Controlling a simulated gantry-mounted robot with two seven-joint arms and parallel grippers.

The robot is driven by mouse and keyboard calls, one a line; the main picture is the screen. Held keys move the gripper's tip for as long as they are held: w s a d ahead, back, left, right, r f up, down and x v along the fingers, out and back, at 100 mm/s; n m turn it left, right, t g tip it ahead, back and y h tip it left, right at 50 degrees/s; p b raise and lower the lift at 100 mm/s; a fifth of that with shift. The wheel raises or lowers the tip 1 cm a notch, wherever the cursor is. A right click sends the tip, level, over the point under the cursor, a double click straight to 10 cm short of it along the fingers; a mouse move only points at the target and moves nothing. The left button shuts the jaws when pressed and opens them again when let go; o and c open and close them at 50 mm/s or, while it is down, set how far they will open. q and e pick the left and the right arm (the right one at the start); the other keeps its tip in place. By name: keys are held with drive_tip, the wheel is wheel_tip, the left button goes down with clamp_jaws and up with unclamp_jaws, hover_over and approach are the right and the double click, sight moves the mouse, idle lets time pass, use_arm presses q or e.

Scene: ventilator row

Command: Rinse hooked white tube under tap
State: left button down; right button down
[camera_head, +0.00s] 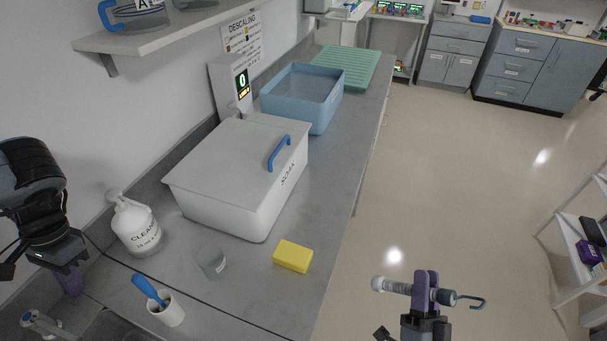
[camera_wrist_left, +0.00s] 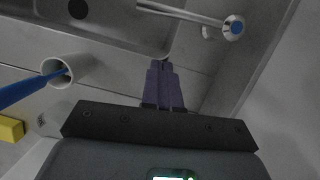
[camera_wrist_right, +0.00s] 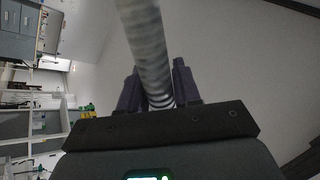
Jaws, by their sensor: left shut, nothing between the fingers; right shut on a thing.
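The hooked white tube (camera_head: 398,287) is a ribbed tube with a white end at the left and a dark fitting with a thin metal hook at the right. My right gripper (camera_head: 425,288) is shut around it and holds it over the floor, right of the counter. The ribbed tube also fills the middle of the right wrist view (camera_wrist_right: 148,45). My left gripper (camera_head: 70,280) is shut and empty, over the counter's left end. The tap (camera_head: 42,322) is at the lower left, partly cut off; it also shows in the left wrist view (camera_wrist_left: 200,18), beside the sink (camera_wrist_left: 115,20).
Open floor lies right.

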sight(52, 329)
drive_tip(key=shift+r+p, duration=0.3)
drive_tip(key=shift+r, duration=0.15)
drive_tip(key=shift+r+p, duration=0.9)
use_arm(q)
drive_tip(key=s+a+f, duration=0.1)
drive_tip(key=s+f, duration=0.3)
drive_tip(key=s, duration=0.1)
drive_tip(key=shift+a, duration=0.1)
